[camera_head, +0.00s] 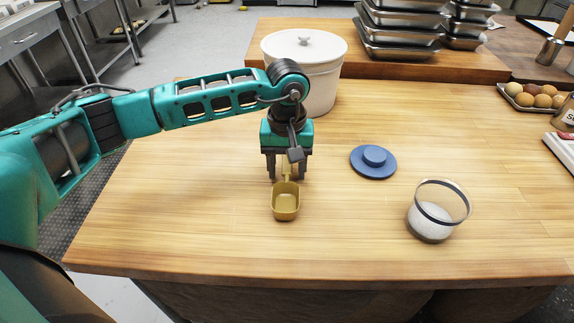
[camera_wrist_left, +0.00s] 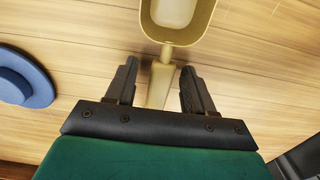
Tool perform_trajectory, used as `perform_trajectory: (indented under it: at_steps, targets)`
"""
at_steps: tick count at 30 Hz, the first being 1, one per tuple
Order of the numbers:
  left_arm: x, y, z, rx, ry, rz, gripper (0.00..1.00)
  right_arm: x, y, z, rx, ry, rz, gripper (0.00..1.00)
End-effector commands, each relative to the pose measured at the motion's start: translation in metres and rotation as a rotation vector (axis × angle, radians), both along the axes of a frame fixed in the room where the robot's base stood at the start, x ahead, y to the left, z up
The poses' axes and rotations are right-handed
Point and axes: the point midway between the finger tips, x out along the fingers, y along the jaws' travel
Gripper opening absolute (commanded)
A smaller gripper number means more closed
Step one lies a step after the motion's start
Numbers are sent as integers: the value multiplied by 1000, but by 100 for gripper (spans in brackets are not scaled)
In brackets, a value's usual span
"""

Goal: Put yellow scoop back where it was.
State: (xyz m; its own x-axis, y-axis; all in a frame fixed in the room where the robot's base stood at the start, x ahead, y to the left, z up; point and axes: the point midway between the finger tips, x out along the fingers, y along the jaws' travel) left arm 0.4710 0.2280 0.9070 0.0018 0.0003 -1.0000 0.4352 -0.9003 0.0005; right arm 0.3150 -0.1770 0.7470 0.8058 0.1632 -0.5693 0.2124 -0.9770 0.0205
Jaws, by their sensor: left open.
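The yellow scoop (camera_head: 285,203) lies on the wooden table, its bowl toward the front edge and its handle pointing back. My left gripper (camera_head: 287,176) is open above the scoop's handle, pointing down. In the left wrist view the handle lies between the two open fingers (camera_wrist_left: 161,88), with a gap on both sides, and the scoop's bowl (camera_wrist_left: 178,22) is beyond the fingertips. A clear jar (camera_head: 432,215) with white contents stands open at the right. A blue round lid (camera_head: 373,162) with a knob lies between the jar and the gripper. My right gripper is not in view.
A white lidded bucket (camera_head: 318,82) stands behind my left gripper. Metal trays (camera_head: 402,22) are stacked at the back on a raised board (camera_head: 245,58). A tray of eggs (camera_head: 534,95) is at the far right. The table's front left is clear.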

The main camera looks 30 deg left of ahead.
Motion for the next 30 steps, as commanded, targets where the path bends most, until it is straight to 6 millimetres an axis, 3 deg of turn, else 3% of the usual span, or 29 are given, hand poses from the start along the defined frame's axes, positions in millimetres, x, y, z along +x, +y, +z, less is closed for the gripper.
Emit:
perform_trajectory:
  at_steps: [5, 12, 18, 23, 30]
  targets:
    - [1, 0, 24, -1, -6, -1, 53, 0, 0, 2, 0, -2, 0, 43]
    - [1, 0, 77, 0, -7, -1, 53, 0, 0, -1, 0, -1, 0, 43]
    - [1, 0, 110, 0, -4, 0, 53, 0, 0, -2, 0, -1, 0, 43]
    - [0, 0, 121, -1, -2, 0, 53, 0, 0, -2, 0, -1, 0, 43]
    - [0, 0, 122, -1, 0, 0, 53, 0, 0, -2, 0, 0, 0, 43]
